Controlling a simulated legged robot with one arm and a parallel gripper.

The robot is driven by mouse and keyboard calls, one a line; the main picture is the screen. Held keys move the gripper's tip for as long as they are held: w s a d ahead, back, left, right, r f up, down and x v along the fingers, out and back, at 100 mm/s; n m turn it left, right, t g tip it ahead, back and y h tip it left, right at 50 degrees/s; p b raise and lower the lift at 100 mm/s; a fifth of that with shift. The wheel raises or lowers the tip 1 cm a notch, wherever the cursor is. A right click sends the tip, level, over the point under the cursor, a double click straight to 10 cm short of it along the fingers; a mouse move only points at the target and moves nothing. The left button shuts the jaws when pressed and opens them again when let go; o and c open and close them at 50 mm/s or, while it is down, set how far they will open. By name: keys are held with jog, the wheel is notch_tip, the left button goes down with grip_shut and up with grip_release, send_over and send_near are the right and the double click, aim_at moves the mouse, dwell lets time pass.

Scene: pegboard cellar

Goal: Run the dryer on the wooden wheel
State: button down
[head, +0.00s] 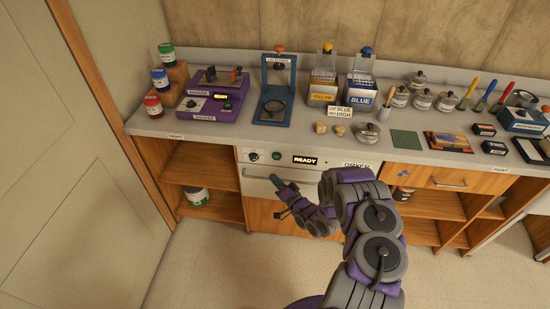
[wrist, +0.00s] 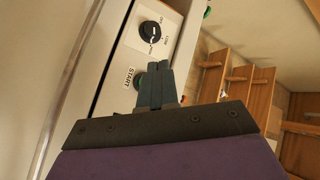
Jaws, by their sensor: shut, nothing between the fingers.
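The dryer (head: 328,173) is a pale front panel set under the counter, and it appears closed. Its lit display (head: 304,160) reads READY. A dark dial (head: 253,156) and a green button (head: 276,155) sit left of the display. In the wrist view the dial (wrist: 150,32) and the START label (wrist: 130,76) show, with the green button (wrist: 138,82) partly hidden by my fingers. My gripper (head: 274,179) is shut and empty in front of the panel; its fingers (wrist: 156,84) show beside the button, and I cannot tell if they touch it. No wooden wheel is clearly identifiable.
Two small wooden pieces (head: 330,129) lie on the counter (head: 235,139) above the dryer. A purple shaker (head: 213,105), yellow and blue bins (head: 360,93), jars and tools stand along it. Open shelves (head: 206,165) flank the dryer. The floor in front is clear.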

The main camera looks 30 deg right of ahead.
aim_at(277, 156)
jog(key=shift+s+a+r+m+t, duration=0.4)
jog(key=shift+s+a+m+t, duration=0.3)
jog(key=shift+a+m+t, duration=0.15)
jog(key=shift+d, duration=0.2)
jog(key=w+d+b, duration=0.1)
jog(key=w+d, duration=0.3)
jog(key=w, duration=0.3)
jog(key=shift+w+d+b, duration=0.15)
jog(key=shift+d+b, duration=0.25)
jog(key=shift+w, duration=0.1)
dwell(1.5)
jog(key=shift+w+d, duration=0.2)
